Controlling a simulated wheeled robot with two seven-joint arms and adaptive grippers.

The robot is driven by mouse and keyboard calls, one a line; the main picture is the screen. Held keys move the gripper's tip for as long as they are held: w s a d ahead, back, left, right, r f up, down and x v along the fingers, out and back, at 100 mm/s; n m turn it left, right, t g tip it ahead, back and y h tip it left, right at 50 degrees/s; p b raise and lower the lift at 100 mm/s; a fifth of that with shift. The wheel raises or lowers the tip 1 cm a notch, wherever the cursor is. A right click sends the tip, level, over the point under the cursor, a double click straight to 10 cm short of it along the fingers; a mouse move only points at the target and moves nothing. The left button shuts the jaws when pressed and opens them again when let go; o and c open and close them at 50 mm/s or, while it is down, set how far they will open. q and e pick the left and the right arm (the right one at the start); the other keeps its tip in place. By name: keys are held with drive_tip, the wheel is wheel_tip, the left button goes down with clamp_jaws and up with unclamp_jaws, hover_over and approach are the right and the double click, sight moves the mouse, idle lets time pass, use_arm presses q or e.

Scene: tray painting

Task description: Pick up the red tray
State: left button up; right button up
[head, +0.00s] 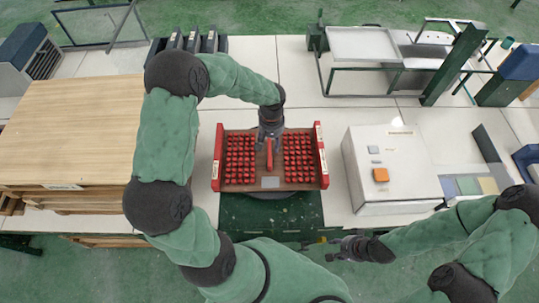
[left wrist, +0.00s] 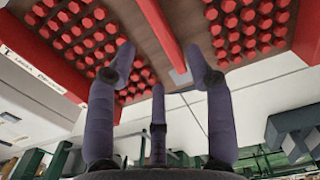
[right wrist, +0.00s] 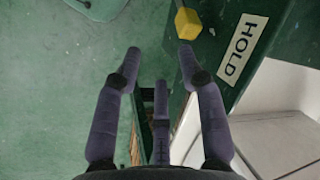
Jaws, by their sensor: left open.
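The red tray (head: 217,165) lies on the bench, with red end walls, a brown base and two blocks of red pegs. A red bar handle (head: 269,154) runs along its middle. My left gripper (head: 270,137) is above the back part of the handle. In the left wrist view its fingers (left wrist: 160,58) are open, and the handle (left wrist: 165,38) shows in line with the gap between them; I cannot tell the exact height. The tray's red edge (left wrist: 48,55) shows at left there. My right gripper (head: 341,246) is away from the tray, over green floor; its fingers (right wrist: 160,55) are apart and empty.
A white box (head: 358,190) with an orange button (head: 380,175) stands right of the tray. A wooden board stack (head: 75,130) is at left. Dark bins (head: 188,42) and a metal rack (head: 362,45) are behind. A yellow knob (right wrist: 188,23) is near my right gripper.

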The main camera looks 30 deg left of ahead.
sight(270, 155)
use_arm(q)
wheel_tip(270, 155, down, 8)
drive_tip(key=shift+f+b, duration=0.2)
drive_tip(key=shift+b, duration=0.2)
clamp_jaws()
drive_tip(key=shift+r, duration=0.15)
